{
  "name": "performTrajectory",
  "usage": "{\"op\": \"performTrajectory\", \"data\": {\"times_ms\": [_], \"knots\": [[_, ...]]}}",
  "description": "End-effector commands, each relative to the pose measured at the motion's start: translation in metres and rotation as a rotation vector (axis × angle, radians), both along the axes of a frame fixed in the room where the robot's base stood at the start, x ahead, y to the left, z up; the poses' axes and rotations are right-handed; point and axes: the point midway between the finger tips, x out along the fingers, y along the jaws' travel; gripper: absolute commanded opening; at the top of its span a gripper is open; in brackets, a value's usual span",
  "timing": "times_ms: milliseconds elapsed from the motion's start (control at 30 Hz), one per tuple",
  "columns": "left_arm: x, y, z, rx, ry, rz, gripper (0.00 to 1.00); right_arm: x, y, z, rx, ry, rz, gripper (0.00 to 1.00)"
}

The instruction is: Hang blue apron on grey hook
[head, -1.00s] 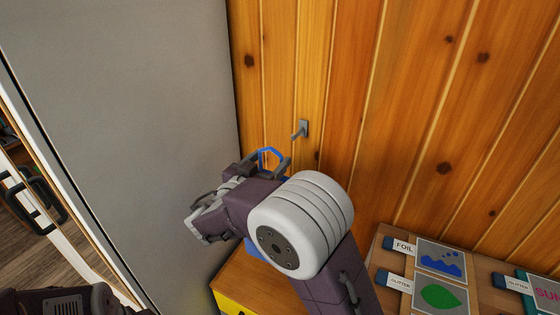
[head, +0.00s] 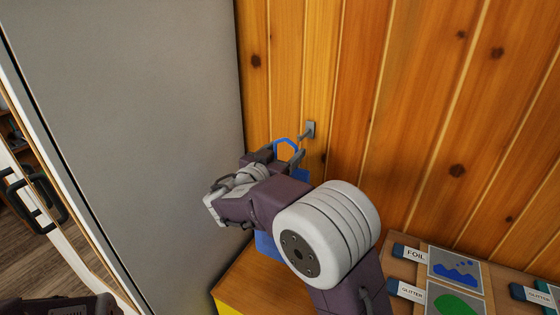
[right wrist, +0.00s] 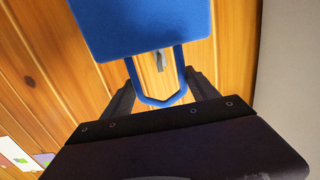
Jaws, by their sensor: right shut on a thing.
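The grey hook (head: 311,130) sticks out from the wooden wall. My right gripper (head: 288,156) is shut on the blue apron, just left of and below the hook. The apron's blue loop (head: 286,143) stands up above the fingers, and part of its cloth (head: 266,243) shows below my arm, which hides most of it. In the right wrist view the apron (right wrist: 145,28) and its loop (right wrist: 162,101) show between the fingers. The hook (right wrist: 160,61) appears through the loop's opening there; I cannot tell whether it is inside it.
A large grey panel (head: 150,120) stands close on the left of the wall. Below is a wooden-topped yellow cabinet (head: 240,285). A board with labelled sample cards (head: 455,268) is at the lower right. Wall space right of the hook is clear.

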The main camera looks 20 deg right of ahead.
Motion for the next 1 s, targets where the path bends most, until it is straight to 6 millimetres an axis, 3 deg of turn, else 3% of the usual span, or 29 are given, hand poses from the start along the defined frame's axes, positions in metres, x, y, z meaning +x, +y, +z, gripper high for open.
{"op": "performTrajectory", "data": {"times_ms": [1000], "knots": [[0.0, 0.0, -0.042, 0.0, 0.0, 0.0, 0.0, 0.058, -0.066, -0.002, -0.001, -0.002, -0.002, 0.04]]}}
